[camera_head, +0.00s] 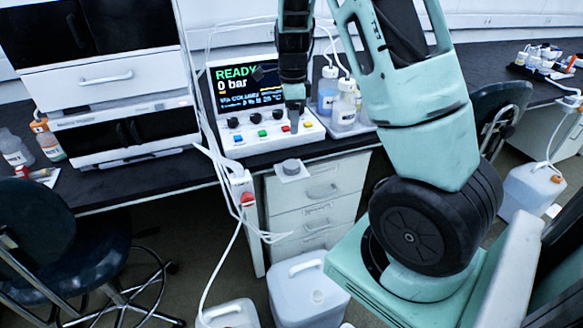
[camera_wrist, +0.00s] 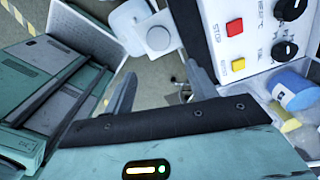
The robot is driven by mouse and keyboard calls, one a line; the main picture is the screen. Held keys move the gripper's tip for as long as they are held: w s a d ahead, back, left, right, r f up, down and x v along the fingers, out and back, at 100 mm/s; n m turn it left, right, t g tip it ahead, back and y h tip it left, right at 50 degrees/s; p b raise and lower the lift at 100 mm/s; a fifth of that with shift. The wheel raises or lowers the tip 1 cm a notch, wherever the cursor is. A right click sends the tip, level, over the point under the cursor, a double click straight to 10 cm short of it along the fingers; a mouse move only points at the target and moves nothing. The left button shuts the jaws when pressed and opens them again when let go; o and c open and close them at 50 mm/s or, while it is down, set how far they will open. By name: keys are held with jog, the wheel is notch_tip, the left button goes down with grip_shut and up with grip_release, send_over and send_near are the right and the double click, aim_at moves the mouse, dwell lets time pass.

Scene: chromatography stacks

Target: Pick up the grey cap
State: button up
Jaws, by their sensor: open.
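The grey cap (camera_head: 291,166) is a short round disc on a small white square holder (camera_head: 303,175) that juts out at the front edge of the bench, above the drawers. In the wrist view the grey cap (camera_wrist: 158,38) shows from above on its pale holder, beyond my fingertips. My gripper (camera_head: 292,128) hangs pointing down in front of the control box, above the grey cap and apart from it. In the wrist view my gripper (camera_wrist: 160,76) has its two fingers spread with nothing between them.
The control box (camera_head: 250,98) with a lit screen, knobs and coloured buttons stands close behind my gripper. Capped bottles (camera_head: 344,108) stand to its right. A white power strip (camera_head: 241,187) with cables hangs at left. White jugs (camera_head: 308,290) stand on the floor below.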

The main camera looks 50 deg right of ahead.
aim_at(293, 164)
notch_tip(293, 164, down, 15)
jog(key=shift+s+a+r+b, duration=0.1)
jog(key=shift+s+b, duration=0.05)
jog(key=shift+b, duration=0.2)
jog(key=c, duration=0.7)
